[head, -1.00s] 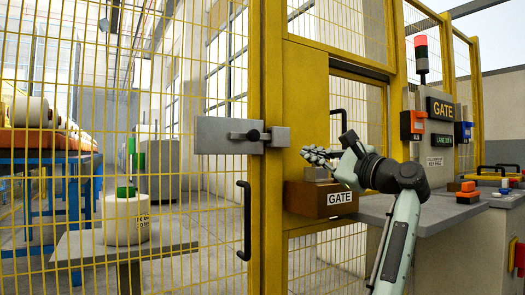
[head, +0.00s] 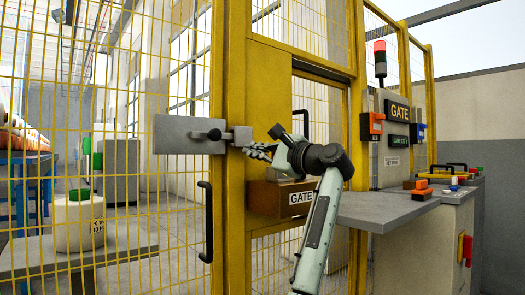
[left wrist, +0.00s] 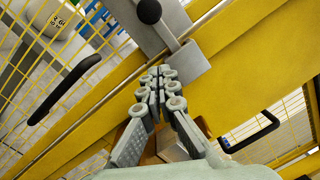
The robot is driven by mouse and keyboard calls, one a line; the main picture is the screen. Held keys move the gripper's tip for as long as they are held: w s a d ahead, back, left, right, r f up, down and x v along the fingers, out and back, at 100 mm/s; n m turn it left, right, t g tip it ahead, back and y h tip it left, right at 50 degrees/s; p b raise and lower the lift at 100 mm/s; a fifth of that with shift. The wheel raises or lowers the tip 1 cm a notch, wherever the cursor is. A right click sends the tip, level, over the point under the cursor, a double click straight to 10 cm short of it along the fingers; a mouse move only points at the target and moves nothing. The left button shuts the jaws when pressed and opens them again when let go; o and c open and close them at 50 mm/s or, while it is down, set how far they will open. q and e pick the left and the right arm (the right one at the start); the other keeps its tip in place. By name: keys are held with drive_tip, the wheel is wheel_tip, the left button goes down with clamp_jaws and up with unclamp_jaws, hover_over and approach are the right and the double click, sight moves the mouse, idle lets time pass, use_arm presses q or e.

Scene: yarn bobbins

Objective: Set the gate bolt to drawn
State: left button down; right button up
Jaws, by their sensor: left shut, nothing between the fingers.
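The gate bolt's grey plate (head: 178,134) sits on the yellow mesh gate, with a short rod and black knob (head: 215,134). The rod's right end reaches a smaller grey plate (head: 242,136) on the yellow post; I cannot tell how far it enters. In the left wrist view the knob (left wrist: 149,11) is at the top, above the small plate (left wrist: 190,66). My left gripper (head: 258,150) is shut and empty, just right of and slightly below the small plate. In the left wrist view its fingertips (left wrist: 160,82) point at that plate, short of the knob. My right gripper is not in view.
A black handle (head: 206,222) is below the bolt. A brown box labelled GATE (head: 272,199) sits under my left gripper. A grey shelf (head: 385,210) and a control cabinet are on the right.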

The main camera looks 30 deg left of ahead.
use_arm(q)
drive_tip(key=a, duration=0.1)
drive_tip(key=a+r, duration=0.1)
drive_tip(key=a, duration=0.2)
drive_tip(key=shift+s+a+r, duration=0.3)
drive_tip(key=shift+s+a, duration=0.05)
drive_tip(key=shift+a, duration=0.05)
drive_tip(key=shift+s+a+r, duration=0.25)
drive_tip(key=shift+s+r, duration=0.05)
drive_tip(key=shift+s, duration=0.25)
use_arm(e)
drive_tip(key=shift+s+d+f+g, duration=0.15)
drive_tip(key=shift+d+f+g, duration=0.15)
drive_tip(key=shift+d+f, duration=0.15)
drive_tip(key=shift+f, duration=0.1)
